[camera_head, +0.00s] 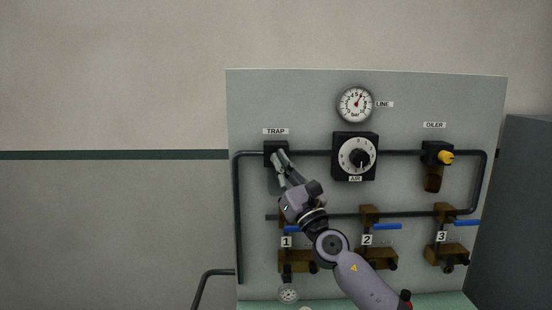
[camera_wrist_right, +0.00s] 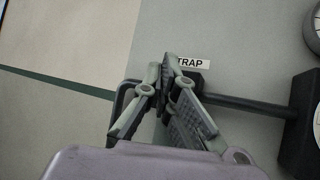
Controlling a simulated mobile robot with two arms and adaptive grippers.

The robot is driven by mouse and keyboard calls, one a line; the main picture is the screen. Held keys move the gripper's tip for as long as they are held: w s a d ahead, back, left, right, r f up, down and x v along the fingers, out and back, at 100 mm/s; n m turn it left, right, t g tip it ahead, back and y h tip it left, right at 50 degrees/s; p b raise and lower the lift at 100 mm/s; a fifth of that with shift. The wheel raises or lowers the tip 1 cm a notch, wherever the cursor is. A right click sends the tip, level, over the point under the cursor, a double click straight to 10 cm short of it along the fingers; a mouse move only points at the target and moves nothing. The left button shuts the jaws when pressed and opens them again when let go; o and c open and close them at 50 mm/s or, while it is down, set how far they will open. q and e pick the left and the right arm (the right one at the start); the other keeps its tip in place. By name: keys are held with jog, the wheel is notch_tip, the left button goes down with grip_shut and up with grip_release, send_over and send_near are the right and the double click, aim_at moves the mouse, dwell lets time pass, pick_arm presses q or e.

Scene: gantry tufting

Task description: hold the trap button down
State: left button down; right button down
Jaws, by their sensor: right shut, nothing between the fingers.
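The trap unit is a black block (camera_head: 270,146) under the TRAP label (camera_head: 275,131), at the left of the grey panel in the head view. My right gripper (camera_head: 281,155) is shut and empty, with its fingertips at the front of this block. In the right wrist view the closed fingertips (camera_wrist_right: 166,72) overlap the block, just below the TRAP label (camera_wrist_right: 194,63). The trap button itself is hidden behind the fingers. I cannot tell whether they touch it or press it in. My left gripper is not in view.
The AIR dial (camera_head: 357,156) stands right of the trap, with the LINE gauge (camera_head: 355,104) above it. The oiler (camera_head: 434,176) is at the panel's right. Below are valves with blue levers (camera_head: 387,227). A dark pipe (camera_head: 237,220) frames the panel's left side.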

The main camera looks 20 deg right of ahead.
jog(key=s+p, duration=0.1)
jog(key=s, duration=0.1)
jog(key=s+a+p, duration=0.1)
jog(key=s+p, duration=0.1)
jog(key=shift+s+a+r, duration=0.1)
jog(key=shift+s, duration=0.25)
